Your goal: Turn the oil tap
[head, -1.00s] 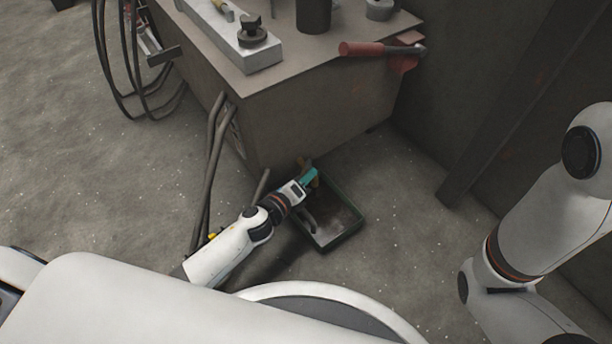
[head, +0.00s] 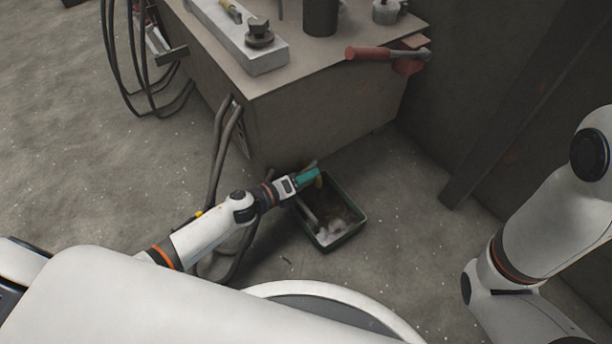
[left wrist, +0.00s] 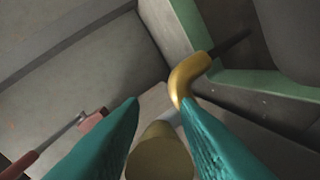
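The oil tap shows in the left wrist view as a brass curved piece (left wrist: 187,75) and a brass round body (left wrist: 160,158) below it. In the head view only a small brass bit of the tap (head: 319,181) shows beside my fingers, above the tray; the rest is hidden. My left gripper (head: 312,175) has teal fingers, low by the front of the cabinet. In the left wrist view its fingers (left wrist: 160,101) are apart, with the brass body between them. The curved piece is close by the right fingertip; contact cannot be told. My right gripper is out of view.
A green-rimmed tray (head: 345,239) with dark and pale contents is on the floor below the tap. The metal cabinet (head: 320,115) stands behind, with a red-handled tool (head: 368,53) at its top edge. Hoses (head: 222,150) hang to its left.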

